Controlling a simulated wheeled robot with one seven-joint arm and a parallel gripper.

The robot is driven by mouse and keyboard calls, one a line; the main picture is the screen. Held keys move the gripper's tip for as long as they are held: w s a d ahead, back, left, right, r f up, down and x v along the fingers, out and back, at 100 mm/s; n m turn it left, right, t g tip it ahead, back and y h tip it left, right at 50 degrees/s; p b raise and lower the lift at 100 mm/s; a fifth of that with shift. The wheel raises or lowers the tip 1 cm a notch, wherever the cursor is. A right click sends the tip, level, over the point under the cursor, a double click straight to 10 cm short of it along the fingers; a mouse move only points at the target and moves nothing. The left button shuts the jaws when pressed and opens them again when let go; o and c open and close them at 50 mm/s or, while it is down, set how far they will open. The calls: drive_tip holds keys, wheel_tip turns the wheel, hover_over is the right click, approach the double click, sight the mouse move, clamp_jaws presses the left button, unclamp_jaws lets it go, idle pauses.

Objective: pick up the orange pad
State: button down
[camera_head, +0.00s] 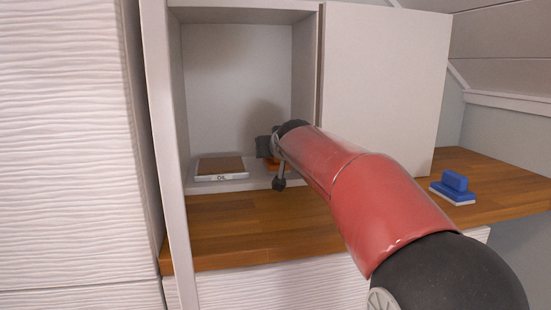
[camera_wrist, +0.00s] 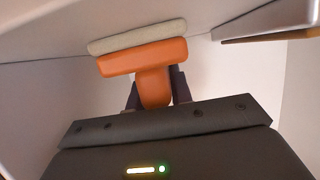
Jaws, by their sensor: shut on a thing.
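The orange pad (camera_wrist: 145,58) has an orange body with a stem and a pale grey-green layer along its far side. In the wrist view my gripper (camera_wrist: 153,90) is shut on the orange stem, with a dark finger on each side of it. In the head view my gripper (camera_head: 270,148) is inside the open cabinet compartment, and only a small orange part of the pad (camera_head: 272,165) shows beside it, low near the compartment floor. My arm hides most of the pad there. I cannot tell whether the pad touches the floor.
A framed brown tray labelled OIL (camera_head: 221,177) lies on the compartment floor to the left. A blue pad with a white base (camera_head: 453,188) stands on the wooden counter (camera_head: 240,230) at right. The cabinet door panel (camera_head: 385,85) is right of the opening.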

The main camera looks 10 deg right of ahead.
drive_tip(key=shift+r, duration=0.1)
drive_tip(key=shift+s+r, duration=0.2)
drive_tip(key=shift+r, duration=0.25)
wheel_tip(320, 180, up, 6)
drive_tip(key=shift+s+r+p, duration=0.15)
drive_tip(key=shift+p, duration=0.6)
drive_tip(key=s+b, duration=0.2)
drive_tip(key=s, duration=1.7)
drive_tip(key=shift+s+f+b, duration=0.15)
drive_tip(key=shift+f+b, duration=0.05)
drive_tip(key=shift+b, duration=0.2)
